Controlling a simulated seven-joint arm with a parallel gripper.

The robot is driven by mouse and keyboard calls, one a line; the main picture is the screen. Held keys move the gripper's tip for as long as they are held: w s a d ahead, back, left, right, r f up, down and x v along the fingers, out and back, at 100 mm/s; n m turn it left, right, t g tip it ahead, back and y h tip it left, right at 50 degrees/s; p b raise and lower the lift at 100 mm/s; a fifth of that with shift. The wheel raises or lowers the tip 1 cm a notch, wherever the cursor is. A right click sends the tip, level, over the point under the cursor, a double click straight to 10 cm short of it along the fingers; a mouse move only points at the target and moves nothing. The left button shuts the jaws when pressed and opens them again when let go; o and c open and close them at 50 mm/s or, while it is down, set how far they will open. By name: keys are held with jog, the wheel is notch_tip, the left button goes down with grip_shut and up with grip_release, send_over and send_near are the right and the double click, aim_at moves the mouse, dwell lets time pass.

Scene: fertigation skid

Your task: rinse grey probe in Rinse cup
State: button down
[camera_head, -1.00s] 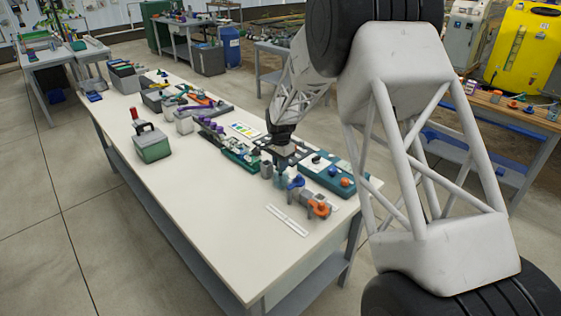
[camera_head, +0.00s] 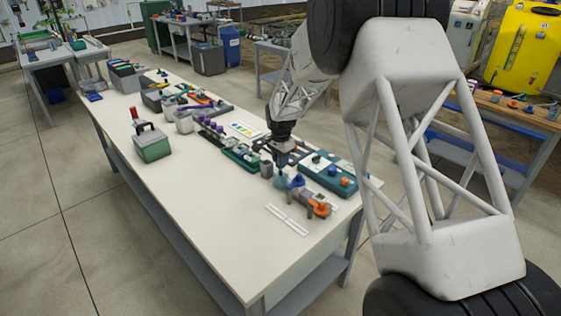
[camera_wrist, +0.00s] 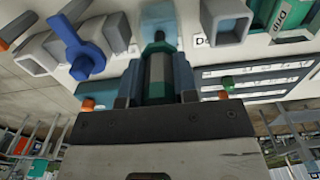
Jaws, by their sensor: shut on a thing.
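My gripper (camera_wrist: 155,92) is shut on the grey probe (camera_wrist: 158,72), a grey and teal stick with a dark narrow tip. The tip points at a blue, see-through cup (camera_wrist: 158,12), which looks like the Rinse cup; its label is not readable. I cannot tell whether the tip is inside the cup or above it. In the head view my gripper (camera_head: 281,158) is over the blue cup (camera_head: 281,181) near the table's right end; the probe is too small to make out there.
A grey square holder (camera_wrist: 228,22) stands beside the blue cup. A blue-handled valve (camera_wrist: 84,48) on a grey pipe is on the other side. A teal box (camera_head: 330,175) with knobs is close by. The table's front (camera_head: 215,220) is clear.

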jog(key=shift+f, duration=0.1)
dwell(0.3)
jog(key=shift+f, duration=0.7)
jog(key=shift+r, duration=0.2)
jog(key=shift+r, duration=0.6)
jog(key=shift+f, duration=0.2)
jog(key=shift+f, duration=0.6)
jog(key=shift+r, duration=0.1)
dwell(0.4)
jog(key=shift+r, duration=4.15)
